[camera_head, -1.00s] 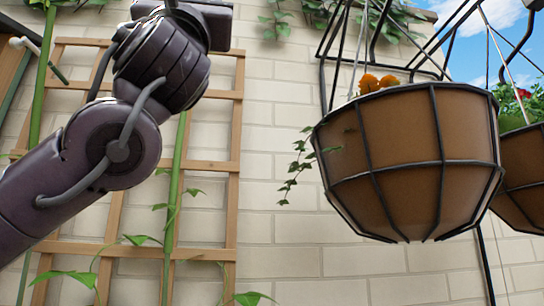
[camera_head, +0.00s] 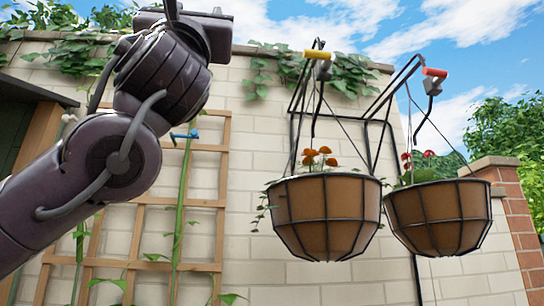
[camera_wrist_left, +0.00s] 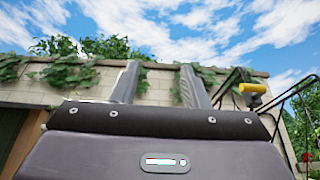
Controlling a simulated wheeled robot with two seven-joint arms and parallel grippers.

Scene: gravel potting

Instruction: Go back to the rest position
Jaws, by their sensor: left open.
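My left arm comes in from the left in the head view, bent upward, with its wrist near the top edge. Its gripper (camera_head: 172,10) is at the top of that view and its fingers are mostly hidden or cut off. In the left wrist view the two grey fingers of my left gripper (camera_wrist_left: 159,70) point up, apart, with nothing between them. My right gripper is not in view.
Two brown hanging baskets (camera_head: 326,225) (camera_head: 440,215) with flowers hang right of my left arm from black brackets with a yellow handle (camera_head: 320,55) and a red handle (camera_head: 434,72). A wooden trellis (camera_head: 140,200) stands behind my arm against a pale brick wall (camera_head: 255,160).

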